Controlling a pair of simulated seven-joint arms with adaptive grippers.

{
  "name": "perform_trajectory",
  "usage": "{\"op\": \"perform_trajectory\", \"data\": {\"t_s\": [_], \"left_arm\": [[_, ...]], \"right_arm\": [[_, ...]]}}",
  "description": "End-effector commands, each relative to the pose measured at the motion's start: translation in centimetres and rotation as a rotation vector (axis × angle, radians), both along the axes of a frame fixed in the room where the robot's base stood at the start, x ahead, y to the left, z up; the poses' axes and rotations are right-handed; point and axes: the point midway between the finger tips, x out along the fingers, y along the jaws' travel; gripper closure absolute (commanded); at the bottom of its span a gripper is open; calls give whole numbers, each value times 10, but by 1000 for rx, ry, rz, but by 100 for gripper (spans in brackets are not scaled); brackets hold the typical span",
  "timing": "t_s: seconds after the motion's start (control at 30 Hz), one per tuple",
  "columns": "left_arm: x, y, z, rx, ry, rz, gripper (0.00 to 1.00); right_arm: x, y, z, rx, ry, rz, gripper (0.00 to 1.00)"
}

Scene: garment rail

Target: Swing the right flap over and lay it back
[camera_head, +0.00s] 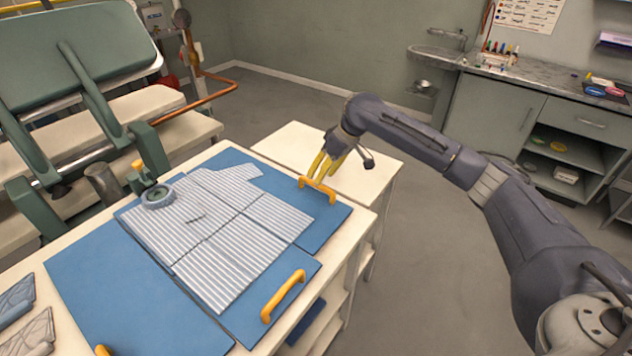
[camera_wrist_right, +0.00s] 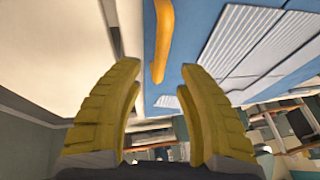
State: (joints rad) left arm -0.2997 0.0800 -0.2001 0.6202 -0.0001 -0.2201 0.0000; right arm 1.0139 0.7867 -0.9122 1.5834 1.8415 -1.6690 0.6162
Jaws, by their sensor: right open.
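A blue folding board lies on the white table with a grey-and-white striped shirt (camera_head: 215,225) spread flat over its panels. The right flap (camera_head: 325,222) lies flat and has a yellow handle (camera_head: 317,190) at its outer edge. My right gripper (camera_head: 317,177) has its yellow fingers pointing down close to that handle. In the right wrist view the fingers (camera_wrist_right: 160,75) are apart, with the handle (camera_wrist_right: 162,40) beyond the gap; I cannot tell whether they touch it. My left gripper is not in view.
A front flap (camera_head: 245,320) has its own yellow handle (camera_head: 283,296). A grey-blue ring-shaped object (camera_head: 158,197) sits at the shirt's upper left. Folded cloths (camera_head: 25,325) lie at the left edge. A bare white side table (camera_head: 300,145) stands behind; a green press stands at left.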

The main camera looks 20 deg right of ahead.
Motion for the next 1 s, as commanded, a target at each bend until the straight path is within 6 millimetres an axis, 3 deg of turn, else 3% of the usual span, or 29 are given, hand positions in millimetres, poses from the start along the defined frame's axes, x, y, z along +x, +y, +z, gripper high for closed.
{"op": "perform_trajectory", "data": {"t_s": [0.1,0.33,0.83,1.0], "left_arm": [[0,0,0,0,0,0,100],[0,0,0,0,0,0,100],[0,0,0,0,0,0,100],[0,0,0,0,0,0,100]], "right_arm": [[3,7,-16,2,2,-1,62],[8,13,-33,1,1,-1,62],[10,15,-38,1,0,-1,62],[10,15,-38,0,0,-1,82]]}}
